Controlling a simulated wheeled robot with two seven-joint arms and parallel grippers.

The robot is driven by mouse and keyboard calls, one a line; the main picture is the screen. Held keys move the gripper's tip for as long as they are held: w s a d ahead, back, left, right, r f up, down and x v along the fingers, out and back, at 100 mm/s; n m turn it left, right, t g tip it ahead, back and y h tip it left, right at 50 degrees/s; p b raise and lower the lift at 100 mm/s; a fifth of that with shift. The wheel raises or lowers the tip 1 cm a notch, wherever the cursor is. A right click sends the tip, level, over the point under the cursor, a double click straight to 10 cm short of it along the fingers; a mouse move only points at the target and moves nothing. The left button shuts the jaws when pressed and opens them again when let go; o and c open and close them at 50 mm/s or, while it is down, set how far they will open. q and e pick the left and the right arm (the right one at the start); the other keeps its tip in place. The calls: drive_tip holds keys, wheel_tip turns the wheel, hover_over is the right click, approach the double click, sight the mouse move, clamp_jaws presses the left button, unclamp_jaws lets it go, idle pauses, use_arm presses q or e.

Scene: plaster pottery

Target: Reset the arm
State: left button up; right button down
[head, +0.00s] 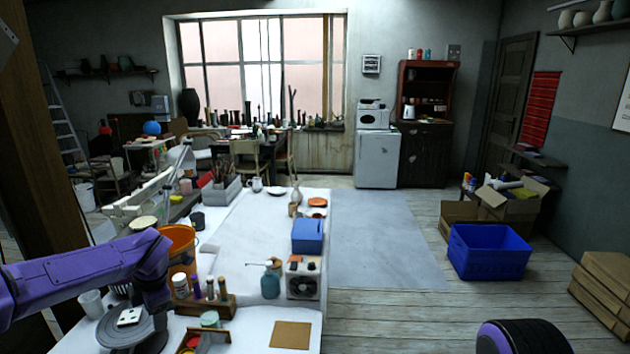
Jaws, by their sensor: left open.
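My left arm comes in from the left edge in purple and bends down over the near left end of the white-topped table (262,225). Its wrist end with the left gripper (128,325) is low in the picture, by the table's near left corner. The fingers are small and hard to make out; the gripper is open, and I see nothing held in it. Only a dark, rounded purple-edged part of my right arm shows at the bottom right; the right gripper is out of view.
Near the left arm stand an orange bucket (178,240), a white cup (91,303) and a wooden rack of bottles (208,306). A blue crate (489,252) stands on the floor.

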use_arm(q)
drive_tip(key=s+d+f+m+t+y+b, duration=0.2)
drive_tip(key=s+d+f+m+t, duration=0.3)
drive_tip(key=f, duration=0.7)
drive_tip(key=s+d+f+m+y+b, duration=0.1)
drive_tip(key=s+d+f+m+b, duration=0.15)
drive_tip(key=s+f+m, duration=0.7)
drive_tip(key=s+f+m+g+b, duration=0.1)
drive_tip(key=s+f+m+b, duration=0.1)
drive_tip(key=s+f, duration=0.3)
drive_tip(key=s+f+m+g+h+b, duration=0.1)
drive_tip(key=s+f, duration=0.4)
drive_tip(key=s, duration=0.6)
drive_tip(key=s+f+m+g+h+b, duration=0.1)
drive_tip(key=s+f+m+b, duration=0.2)
drive_tip(key=s+f, duration=0.2)
drive_tip(key=s, duration=0.3)
drive_tip(key=shift+s+a+f, duration=0.3)
drive_tip(key=shift+s+f, duration=0.05)
